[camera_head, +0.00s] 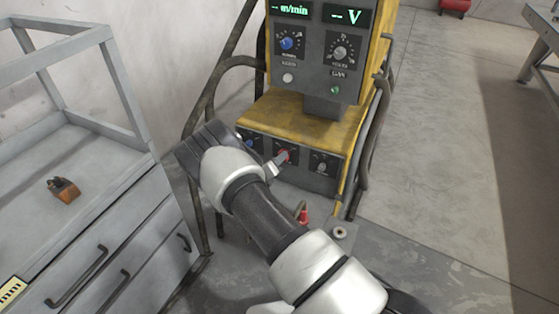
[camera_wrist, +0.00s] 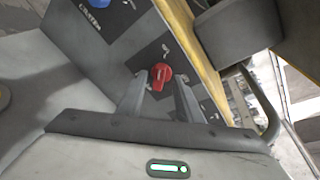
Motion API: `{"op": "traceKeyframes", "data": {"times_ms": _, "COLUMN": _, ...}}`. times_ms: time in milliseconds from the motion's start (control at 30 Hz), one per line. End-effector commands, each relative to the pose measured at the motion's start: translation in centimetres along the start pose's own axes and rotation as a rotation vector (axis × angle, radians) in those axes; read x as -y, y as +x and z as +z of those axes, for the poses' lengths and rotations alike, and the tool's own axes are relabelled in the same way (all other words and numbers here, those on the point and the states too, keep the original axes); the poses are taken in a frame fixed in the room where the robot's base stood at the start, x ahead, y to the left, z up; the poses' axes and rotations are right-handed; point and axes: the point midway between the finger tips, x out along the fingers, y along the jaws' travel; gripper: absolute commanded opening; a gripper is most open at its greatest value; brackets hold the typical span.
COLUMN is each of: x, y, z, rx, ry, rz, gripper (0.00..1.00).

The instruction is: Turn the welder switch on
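The yellow and black welder (camera_head: 300,118) stands at the centre of the head view. A red rotary switch (camera_head: 284,154) sits on its lower front panel, between two other knobs; in the wrist view the red switch (camera_wrist: 161,76) shows close ahead. My gripper (camera_wrist: 158,92) is open, with one finger on each side of the red switch. I cannot tell whether the fingers touch it. In the head view my gripper (camera_head: 276,163) is at the lower panel, and my wrist hides much of it.
The welder's upper panel has lit green displays (camera_head: 346,16), a blue knob (camera_head: 287,43) and a grey knob (camera_head: 340,53). Dark tube rails (camera_head: 372,135) flank the welder. A grey drawer cabinet (camera_head: 110,245) stands at left with a small orange-brown object (camera_head: 64,190) on it.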

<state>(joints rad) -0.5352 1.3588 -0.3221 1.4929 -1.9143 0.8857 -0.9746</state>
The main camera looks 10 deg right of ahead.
Motion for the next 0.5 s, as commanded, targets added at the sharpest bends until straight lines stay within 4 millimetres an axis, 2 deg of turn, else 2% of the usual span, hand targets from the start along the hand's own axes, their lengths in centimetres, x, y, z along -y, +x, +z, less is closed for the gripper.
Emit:
{"op": "traceKeyframes", "data": {"times_ms": 33, "x": -0.1, "y": 0.7, "z": -0.1, "rx": -0.001, "ry": 0.002, "rz": -0.001, "gripper": 0.33}}
{"op": "traceKeyframes", "data": {"times_ms": 200, "x": 0.0, "y": 1.9, "z": 0.0, "rx": -0.001, "ry": 0.001, "rz": 0.000, "gripper": 0.33}}
{"op": "traceKeyframes", "data": {"times_ms": 500, "x": 0.0, "y": 2.0, "z": 0.0, "rx": -0.001, "ry": 0.000, "rz": 0.000, "gripper": 0.33}}
